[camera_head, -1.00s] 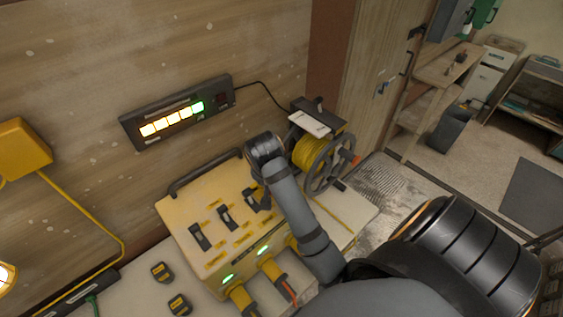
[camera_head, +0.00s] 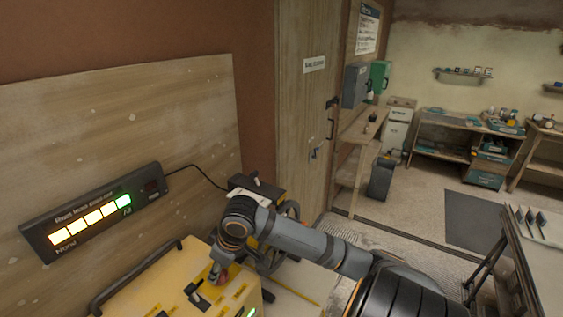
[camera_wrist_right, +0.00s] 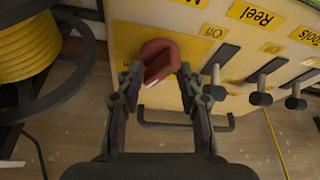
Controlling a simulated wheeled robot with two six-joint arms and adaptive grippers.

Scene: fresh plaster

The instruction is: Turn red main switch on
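The red main switch (camera_wrist_right: 160,58) is a red knob on the yellow power box (camera_head: 172,270). In the right wrist view it sits tilted between the two fingertips of my right gripper (camera_wrist_right: 160,78). The fingers stand apart, one on each side of the knob; whether they press on it I cannot tell. In the head view my right gripper (camera_head: 216,270) points down at the box top and partly hides the red knob. An "Off" label (camera_wrist_right: 214,31) shows beside the knob. My left gripper is not in view.
Black levers (camera_wrist_right: 259,91) stand in a row beside the knob. A yellow cable reel (camera_wrist_right: 28,48) is close by. A wall display (camera_head: 95,215) shows several lit yellow lamps and one green. A black handle (camera_head: 140,275) runs along the box's back edge. Open floor lies far right.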

